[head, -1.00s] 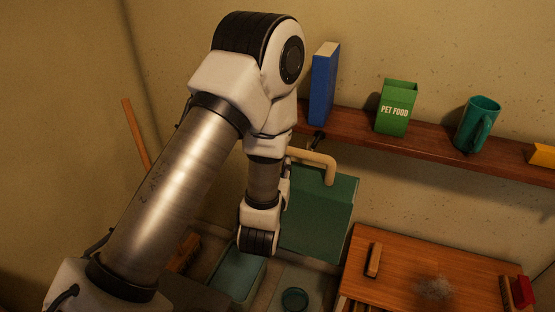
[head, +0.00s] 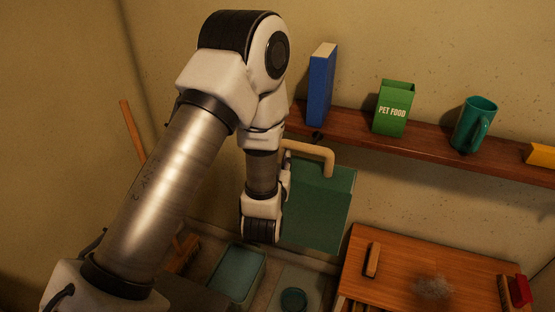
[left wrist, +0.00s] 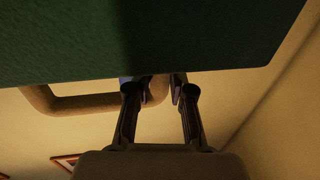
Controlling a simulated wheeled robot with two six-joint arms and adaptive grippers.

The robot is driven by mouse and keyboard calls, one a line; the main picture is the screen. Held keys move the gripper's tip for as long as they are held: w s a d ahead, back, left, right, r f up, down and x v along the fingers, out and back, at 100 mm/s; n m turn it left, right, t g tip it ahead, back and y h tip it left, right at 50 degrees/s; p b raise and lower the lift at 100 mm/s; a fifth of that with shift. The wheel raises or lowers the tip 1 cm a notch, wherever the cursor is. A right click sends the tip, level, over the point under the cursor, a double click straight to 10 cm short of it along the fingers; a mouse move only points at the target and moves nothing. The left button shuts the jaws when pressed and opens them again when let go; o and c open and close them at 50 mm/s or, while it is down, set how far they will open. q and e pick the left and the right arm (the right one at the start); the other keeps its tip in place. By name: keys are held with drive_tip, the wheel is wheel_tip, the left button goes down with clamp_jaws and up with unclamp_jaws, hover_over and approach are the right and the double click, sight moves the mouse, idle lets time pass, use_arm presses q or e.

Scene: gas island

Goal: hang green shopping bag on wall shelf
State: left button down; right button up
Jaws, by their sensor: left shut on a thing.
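The green shopping bag (head: 322,205) hangs upright below the wall shelf (head: 420,137), with a tan handle (head: 315,148) on top. A small dark hook (head: 318,136) shows at the shelf's front edge, just above the handle. I cannot tell whether handle and hook touch. My left gripper is mostly hidden behind my arm in the head view. In the left wrist view its fingers (left wrist: 155,88) are closed on the handle (left wrist: 85,103), close against the bag (left wrist: 150,40), which fills the top. My right gripper is not in view.
On the shelf stand a blue book (head: 321,85), a green pet food box (head: 393,107), a teal mug (head: 475,125) and a yellow object (head: 541,154). Below is a wooden cabinet (head: 400,265) with brushes. A teal tray (head: 236,272) lies at lower left of the bag.

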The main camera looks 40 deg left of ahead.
use_arm(q)
drive_tip(key=shift+d+x, duration=0.2)
drive_tip(key=shift+x, duration=0.95)
drive_tip(key=shift+d+x, duration=0.2)
drive_tip(key=shift+x, duration=0.95)
drive_tip(key=w, duration=0.1)
drive_tip(key=w+f+b, duration=0.1)
drive_tip(key=w, duration=0.1)
drive_tip(key=w+a+f, duration=0.1)
drive_tip(key=shift+w+f+b, duration=0.15)
drive_tip(key=shift+w+b, duration=0.05)
drive_tip(key=shift+b, duration=0.2)
drive_tip(key=c, duration=0.9)
unclamp_jaws()
drive_tip(key=shift+c, duration=0.2)
drive_tip(key=shift+s, duration=0.1)
